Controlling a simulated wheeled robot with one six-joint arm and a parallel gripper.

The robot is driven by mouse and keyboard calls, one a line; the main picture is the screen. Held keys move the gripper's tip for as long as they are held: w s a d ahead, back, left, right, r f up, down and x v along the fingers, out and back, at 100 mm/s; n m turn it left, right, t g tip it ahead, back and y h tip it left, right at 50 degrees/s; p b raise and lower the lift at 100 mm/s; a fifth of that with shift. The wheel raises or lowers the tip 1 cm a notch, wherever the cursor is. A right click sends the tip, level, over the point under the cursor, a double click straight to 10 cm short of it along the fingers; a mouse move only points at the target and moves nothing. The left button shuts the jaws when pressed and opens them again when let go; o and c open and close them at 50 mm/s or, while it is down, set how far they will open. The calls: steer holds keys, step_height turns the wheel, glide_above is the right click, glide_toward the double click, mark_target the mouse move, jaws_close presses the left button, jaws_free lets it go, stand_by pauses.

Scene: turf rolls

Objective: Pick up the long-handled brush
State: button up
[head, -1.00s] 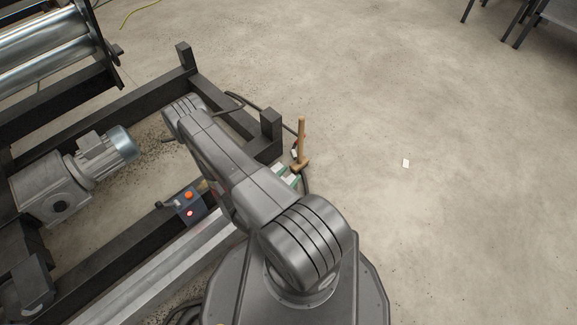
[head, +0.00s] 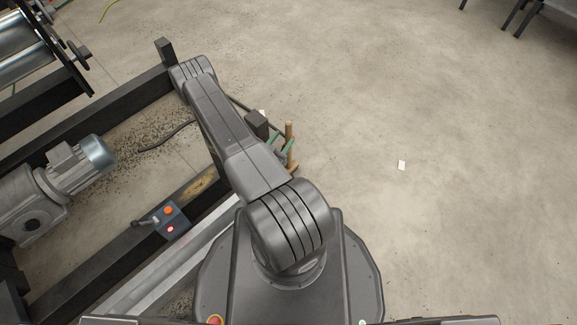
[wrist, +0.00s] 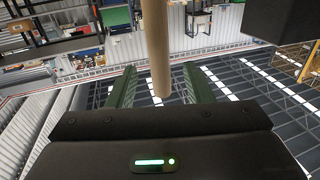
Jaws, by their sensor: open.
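The long-handled brush (head: 289,131) stands upright beside the dark frame, its pale wooden handle pointing up and a tan part low down. The lower part is partly covered by my gripper and arm. My gripper (head: 280,143) is open, its green fingers at the handle in the head view. In the wrist view the round wooden handle (wrist: 157,45) comes down from the top edge, and its end lies between the two green fingers of my gripper (wrist: 159,76). A gap shows on each side, so the fingers look apart from it. The bristles are not clearly visible.
A dark block (wrist: 284,18) fills the upper right of the wrist view. A motor (head: 75,165) and switch box (head: 167,219) are at left. Floor to the right is mostly clear.

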mark_target(287, 134)
steer(key=shift+b+x, duration=0.7)
steer(key=shift+x, duration=1.7)
jaws_close()
